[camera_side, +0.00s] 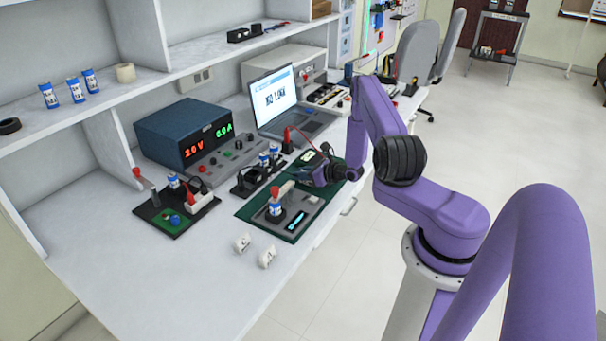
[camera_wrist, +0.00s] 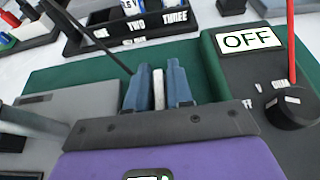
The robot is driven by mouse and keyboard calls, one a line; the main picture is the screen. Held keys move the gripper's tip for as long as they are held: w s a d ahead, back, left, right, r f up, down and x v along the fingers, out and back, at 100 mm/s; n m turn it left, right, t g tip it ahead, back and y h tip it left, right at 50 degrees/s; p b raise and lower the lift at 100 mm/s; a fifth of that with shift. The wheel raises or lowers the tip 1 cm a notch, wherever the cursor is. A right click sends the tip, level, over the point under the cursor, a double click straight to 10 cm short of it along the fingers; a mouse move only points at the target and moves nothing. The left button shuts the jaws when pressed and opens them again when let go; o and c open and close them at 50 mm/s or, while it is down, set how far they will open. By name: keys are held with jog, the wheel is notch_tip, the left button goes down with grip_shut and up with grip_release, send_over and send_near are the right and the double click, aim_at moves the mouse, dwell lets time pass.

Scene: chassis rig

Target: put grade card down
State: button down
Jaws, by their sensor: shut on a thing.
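In the wrist view, my gripper (camera_wrist: 155,75) has its two blue-grey fingers closed on a thin white piece (camera_wrist: 158,92), seen edge-on; I take it for the grade card. The fingers are above the green mat (camera_wrist: 85,78); the gap below is hard to judge. In the side view, my gripper (camera_side: 309,174) is over the back part of the green mat (camera_side: 243,210), and the held card is not clear there. Two small white pieces (camera_side: 242,243) (camera_side: 267,257) stand on the bench in front of the mat; their marks are too small to read.
A black tray with slots marked TWO and THREE (camera_wrist: 140,40) lies beyond the fingers. A box with an OFF display (camera_wrist: 249,41) and a black knob (camera_wrist: 293,106) stands close on the right. A grey fixture (camera_side: 283,208) is on the mat. The front-left bench (camera_side: 130,275) is clear.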

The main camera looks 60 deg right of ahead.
jog(key=c, duration=1)
grip_release()
